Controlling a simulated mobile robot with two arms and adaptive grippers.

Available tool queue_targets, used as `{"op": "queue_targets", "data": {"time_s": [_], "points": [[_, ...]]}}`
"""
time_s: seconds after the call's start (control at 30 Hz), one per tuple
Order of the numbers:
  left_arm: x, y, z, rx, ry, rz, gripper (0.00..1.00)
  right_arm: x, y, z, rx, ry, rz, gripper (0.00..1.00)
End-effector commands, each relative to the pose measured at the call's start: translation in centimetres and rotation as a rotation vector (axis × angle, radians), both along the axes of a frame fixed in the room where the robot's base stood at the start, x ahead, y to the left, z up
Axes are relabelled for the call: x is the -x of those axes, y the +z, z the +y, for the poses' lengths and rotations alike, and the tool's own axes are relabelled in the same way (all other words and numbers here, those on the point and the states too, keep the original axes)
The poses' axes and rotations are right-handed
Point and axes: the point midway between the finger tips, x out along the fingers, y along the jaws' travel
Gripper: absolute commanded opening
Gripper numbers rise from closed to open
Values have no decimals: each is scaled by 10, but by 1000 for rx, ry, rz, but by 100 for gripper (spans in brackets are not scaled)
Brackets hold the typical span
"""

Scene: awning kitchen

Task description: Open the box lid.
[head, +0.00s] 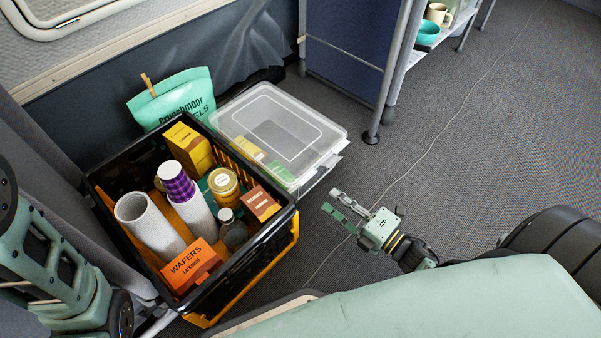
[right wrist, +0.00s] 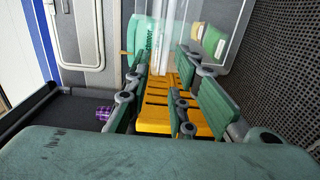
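The clear plastic box (head: 305,172) stands on the floor beside the black crate. Its translucent lid (head: 285,122) lies flat over the top, with a raised rounded outline, and looks shut. Packets show through it. My right gripper (head: 335,203) is just to the right of the box's near right corner, apart from it, with its fingers pointing toward the box. In the right wrist view its fingers (right wrist: 168,95) are spread apart with nothing between them, and the clear box shows beyond them. My left arm is at the left edge; its gripper is not visible.
A black and yellow crate (head: 262,245) packed with cups, jars and cartons stands left of the box. A mint bag (head: 183,98) with a clip is behind it. A shelf leg (head: 371,137) stands right of the box. Carpet to the right is clear.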

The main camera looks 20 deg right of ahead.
Motion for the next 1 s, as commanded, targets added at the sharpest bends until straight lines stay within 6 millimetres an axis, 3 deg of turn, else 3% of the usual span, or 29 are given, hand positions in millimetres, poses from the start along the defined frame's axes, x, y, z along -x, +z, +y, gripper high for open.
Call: {"op": "queue_targets", "data": {"time_s": [0.27,0.6,0.93,1.0], "points": [[14,-5,0,-1,1,-36,40,-26,-3,11,0,1,-4,22],[11,-24,-1,-2,1,-29,40,-68,-2,28,0,0,-1,22],[12,-24,-1,-2,1,-30,40,-72,0,30,-1,0,0,22],[12,-24,-1,-2,1,-30,40,-72,0,30,-1,0,0,17]]}}
